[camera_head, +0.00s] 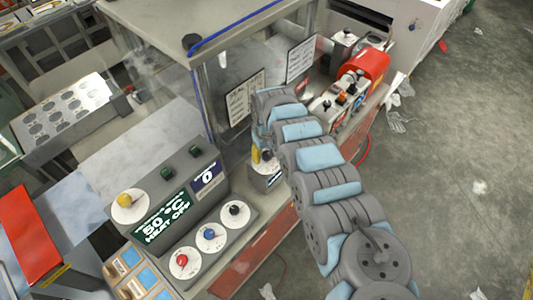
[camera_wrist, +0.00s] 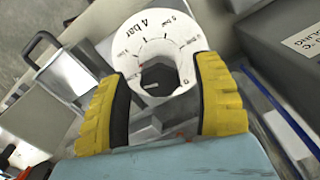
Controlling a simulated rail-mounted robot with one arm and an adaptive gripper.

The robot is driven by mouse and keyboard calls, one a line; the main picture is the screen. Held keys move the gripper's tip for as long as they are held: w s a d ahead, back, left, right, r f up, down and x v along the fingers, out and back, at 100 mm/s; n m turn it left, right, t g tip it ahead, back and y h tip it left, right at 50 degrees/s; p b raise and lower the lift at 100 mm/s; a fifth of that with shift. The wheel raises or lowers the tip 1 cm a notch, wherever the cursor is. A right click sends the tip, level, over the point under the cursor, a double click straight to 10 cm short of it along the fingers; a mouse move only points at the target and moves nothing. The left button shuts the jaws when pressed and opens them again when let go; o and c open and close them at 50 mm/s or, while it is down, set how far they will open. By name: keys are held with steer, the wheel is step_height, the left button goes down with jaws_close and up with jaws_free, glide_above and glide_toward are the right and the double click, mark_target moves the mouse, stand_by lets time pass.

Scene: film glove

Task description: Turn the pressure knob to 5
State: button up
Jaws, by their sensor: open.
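The pressure knob (camera_wrist: 158,76) is dark and faceted, set in the middle of a round white dial (camera_wrist: 143,35) in the wrist view. The dial carries bar marks; "4 bar" reads clearly at its upper left and "5 bar" near the top. A small red mark shows on the dial. My gripper (camera_wrist: 162,70) is open, with one yellow finger on each side of the knob. I cannot tell whether either finger touches it. In the head view my arm covers most of this spot; a bit of yellow finger (camera_head: 255,154) shows beside a box with a display.
A control panel (camera_head: 188,160) at lower left has yellow, red, blue and black knobs and a display reading 50 °C, heat off. A clear-walled enclosure with a blue-edged post (camera_head: 207,105) stands close to my gripper. A red-topped device (camera_head: 367,67) is behind my arm.

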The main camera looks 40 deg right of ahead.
stand_by(0.3)
steer(key=c, duration=1.2)
steer(key=shift+m+p, duration=0.3)
jaws_close()
